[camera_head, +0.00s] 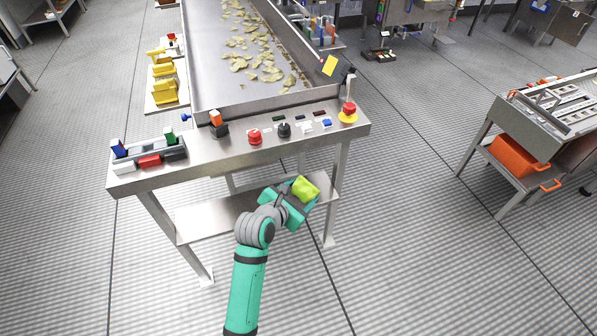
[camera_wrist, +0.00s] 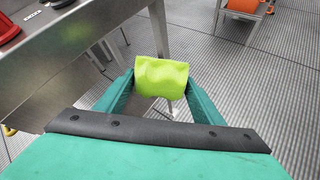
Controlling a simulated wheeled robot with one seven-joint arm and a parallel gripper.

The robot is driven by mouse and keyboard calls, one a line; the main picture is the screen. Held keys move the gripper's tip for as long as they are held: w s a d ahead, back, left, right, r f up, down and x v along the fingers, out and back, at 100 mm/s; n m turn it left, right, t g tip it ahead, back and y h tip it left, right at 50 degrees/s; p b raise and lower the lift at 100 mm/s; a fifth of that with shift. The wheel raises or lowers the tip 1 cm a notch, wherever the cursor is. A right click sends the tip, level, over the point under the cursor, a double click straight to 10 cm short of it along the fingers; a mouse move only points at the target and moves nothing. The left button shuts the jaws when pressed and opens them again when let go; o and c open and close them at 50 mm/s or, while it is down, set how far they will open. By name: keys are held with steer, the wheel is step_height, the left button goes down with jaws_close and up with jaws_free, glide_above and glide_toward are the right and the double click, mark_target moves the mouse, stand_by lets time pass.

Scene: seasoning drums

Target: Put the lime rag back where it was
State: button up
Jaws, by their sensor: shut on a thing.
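The lime rag (camera_head: 306,188) is a small crumpled yellow-green cloth, held up in the air in front of the steel control table (camera_head: 190,159). My gripper (camera_head: 299,193) is shut on it. In the wrist view the rag (camera_wrist: 161,77) sits between the two teal fingers of my gripper (camera_wrist: 160,88), clear of the table's side. In the head view it is over the right part of the table's lower shelf (camera_head: 215,217). I cannot tell its exact height.
On the table top are a red button (camera_head: 254,136), a black knob (camera_head: 284,130), a red emergency stop on yellow (camera_head: 348,112) and a grey tray (camera_head: 150,154) with coloured blocks. Chips lie on the conveyor (camera_head: 215,85) behind. An orange bin (camera_head: 515,160) stands right. Open floor lies between.

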steer(key=s+f+n+y, duration=0.1)
steer(key=s+f, duration=0.3)
steer(key=f, duration=0.4)
steer(key=s+d+f+n+y, duration=0.1)
steer(key=s+f, duration=0.3)
steer(key=f, duration=0.4)
steer(key=s+d+f+n+t+y, duration=0.1)
steer(key=s+f+n+y, duration=0.2)
steer(key=f, duration=0.5)
steer(key=shift+s+d+f, duration=0.25)
steer(key=shift+s, duration=0.4)
steer(key=shift+w+d, duration=0.1)
